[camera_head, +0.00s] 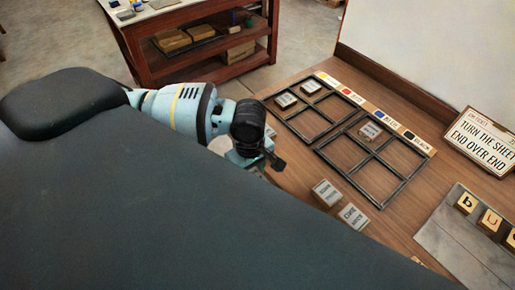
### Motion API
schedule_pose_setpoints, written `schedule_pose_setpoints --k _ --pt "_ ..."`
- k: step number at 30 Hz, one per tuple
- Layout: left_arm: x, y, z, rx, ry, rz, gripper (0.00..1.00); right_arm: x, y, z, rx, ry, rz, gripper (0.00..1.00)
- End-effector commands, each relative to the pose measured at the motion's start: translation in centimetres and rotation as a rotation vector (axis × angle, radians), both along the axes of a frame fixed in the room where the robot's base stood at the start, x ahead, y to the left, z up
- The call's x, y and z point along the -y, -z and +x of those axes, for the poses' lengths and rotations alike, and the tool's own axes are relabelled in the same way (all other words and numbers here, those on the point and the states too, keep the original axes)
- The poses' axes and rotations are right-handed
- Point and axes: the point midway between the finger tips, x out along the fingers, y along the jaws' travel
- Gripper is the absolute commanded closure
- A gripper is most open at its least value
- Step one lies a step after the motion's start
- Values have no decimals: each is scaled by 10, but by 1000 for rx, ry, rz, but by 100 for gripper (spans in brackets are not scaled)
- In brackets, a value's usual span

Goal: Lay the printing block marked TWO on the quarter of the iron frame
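Two dark iron frames (331,139) lie side by side on the wooden table, each split into quarters. Two grey blocks, one (286,100) and another (310,86), sit in quarters of the left frame. A third grey block (370,131) sits in the far left quarter of the right frame. Two more lettered blocks, one (326,192) and one (353,216), lie on the table in front of the frames. The lettering is too small to tell which is marked TWO. My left gripper (274,150) is left of the frames, apart from the visible blocks; its fingers are unclear. My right gripper is out of view.
A strip of colour labels (376,112) runs behind the frames. A sign (484,141) about turning the sheet stands at the right. A grey board (450,239) with letter tiles lies front right. A dark surface hides the lower left. A red shelf unit (205,45) stands behind.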

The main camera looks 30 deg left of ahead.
Motion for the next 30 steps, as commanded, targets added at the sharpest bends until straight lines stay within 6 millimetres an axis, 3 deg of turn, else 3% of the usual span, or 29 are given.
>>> schedule_pose_setpoints --k 8,21,30 --pt "8 3 0 4 136 -4 74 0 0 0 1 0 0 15" --pt "29 17 -5 16 864 -3 74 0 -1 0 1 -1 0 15" --pt "27 24 -10 2 1156 -1 74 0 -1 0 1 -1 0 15"
